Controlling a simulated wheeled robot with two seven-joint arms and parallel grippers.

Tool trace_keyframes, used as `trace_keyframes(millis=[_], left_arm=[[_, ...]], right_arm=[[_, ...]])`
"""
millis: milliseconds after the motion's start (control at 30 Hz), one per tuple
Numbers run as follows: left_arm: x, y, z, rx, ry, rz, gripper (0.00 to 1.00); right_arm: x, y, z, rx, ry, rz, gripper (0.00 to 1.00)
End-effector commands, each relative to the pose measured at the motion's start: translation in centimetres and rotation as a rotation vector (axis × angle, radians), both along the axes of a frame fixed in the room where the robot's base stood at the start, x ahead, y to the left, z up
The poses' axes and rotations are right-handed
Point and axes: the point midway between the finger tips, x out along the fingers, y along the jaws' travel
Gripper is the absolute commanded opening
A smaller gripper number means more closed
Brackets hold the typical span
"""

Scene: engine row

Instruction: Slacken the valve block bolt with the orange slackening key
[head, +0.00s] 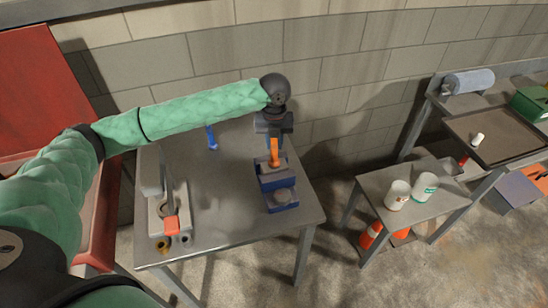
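My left arm reaches in from the left, and its dark gripper (273,128) is over the grey table, pointing down. It appears shut on the upper part of the orange slackening key (274,150), which stands roughly upright. The key's lower end is at the top of the blue valve block (271,182). I cannot tell whether it is seated on the bolt, which is hidden or too small to make out. A grey round part (281,196) sits on the block's near section. My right gripper is out of view.
A blue tool (211,138) stands at the back of the table (225,205). A grey fixture with an orange piece (171,225) is at the left. A lower table with two white containers (397,194) stands right. The table's middle is clear.

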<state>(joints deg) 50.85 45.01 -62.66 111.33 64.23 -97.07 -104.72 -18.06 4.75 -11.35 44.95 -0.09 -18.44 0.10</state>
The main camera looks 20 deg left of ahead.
Motion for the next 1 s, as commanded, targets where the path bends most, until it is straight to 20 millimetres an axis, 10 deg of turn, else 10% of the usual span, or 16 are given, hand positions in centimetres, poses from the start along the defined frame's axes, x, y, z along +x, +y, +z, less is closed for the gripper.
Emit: trace_keyframes(millis=[467, 1000], left_arm=[[-0.1, 0.0, 0.3, 0.001, 0.005, 0.374, 0.0], [-0.1, 0.0, 0.0, -0.001, 0.003, 0.899, 0.0]], right_arm=[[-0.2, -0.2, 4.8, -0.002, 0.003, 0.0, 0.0], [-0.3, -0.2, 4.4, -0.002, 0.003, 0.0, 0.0]])
